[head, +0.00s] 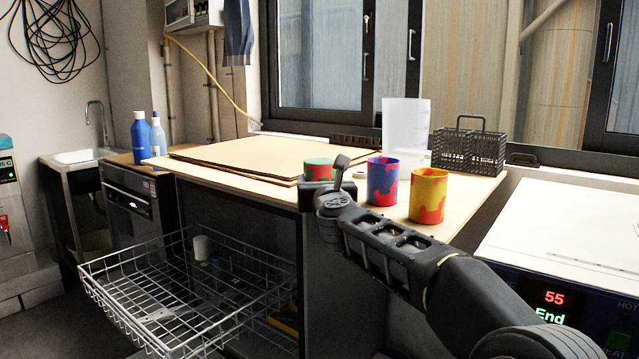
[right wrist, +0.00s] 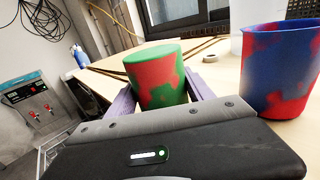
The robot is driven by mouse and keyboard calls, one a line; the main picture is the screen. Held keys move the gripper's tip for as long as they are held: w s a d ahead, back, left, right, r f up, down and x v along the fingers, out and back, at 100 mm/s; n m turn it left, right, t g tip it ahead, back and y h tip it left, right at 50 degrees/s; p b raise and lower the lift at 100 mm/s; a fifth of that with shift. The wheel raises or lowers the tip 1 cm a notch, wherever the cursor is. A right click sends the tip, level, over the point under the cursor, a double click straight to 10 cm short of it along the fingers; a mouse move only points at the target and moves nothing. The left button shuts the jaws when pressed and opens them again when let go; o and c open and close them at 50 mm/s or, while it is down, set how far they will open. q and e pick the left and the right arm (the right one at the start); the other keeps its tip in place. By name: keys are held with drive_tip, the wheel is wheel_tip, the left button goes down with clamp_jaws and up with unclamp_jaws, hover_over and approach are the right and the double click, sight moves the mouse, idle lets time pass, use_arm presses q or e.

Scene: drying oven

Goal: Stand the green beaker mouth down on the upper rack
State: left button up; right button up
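The green beaker with red patches (head: 318,168) is at the table's front edge, left of the other beakers. In the right wrist view, the green beaker (right wrist: 160,78) is roughly upright and shows a flat green top that looks like its closed base, so it seems mouth down. My right gripper (right wrist: 160,88) has its purple fingers on both sides of it, seemingly against it. Its lower end is hidden behind the gripper, so I cannot tell whether it touches the table. The upper rack (head: 195,290) is a wire basket pulled out at lower left. My left gripper is out of view.
A blue-red beaker (head: 382,182) and a yellow-red beaker (head: 428,196) stand on the table to the right. Behind are a clear plastic beaker (head: 406,130) and a black wire basket (head: 468,150). Cardboard sheets (head: 240,155) lie left. A small white item (head: 201,247) shows in the rack area.

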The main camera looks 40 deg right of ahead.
drive_tip(key=o, duration=0.5)
drive_tip(key=shift+o, duration=0.2)
drive_tip(key=v, duration=0.8)
drive_tip(key=shift+w+f, duration=0.1)
idle(0.6)
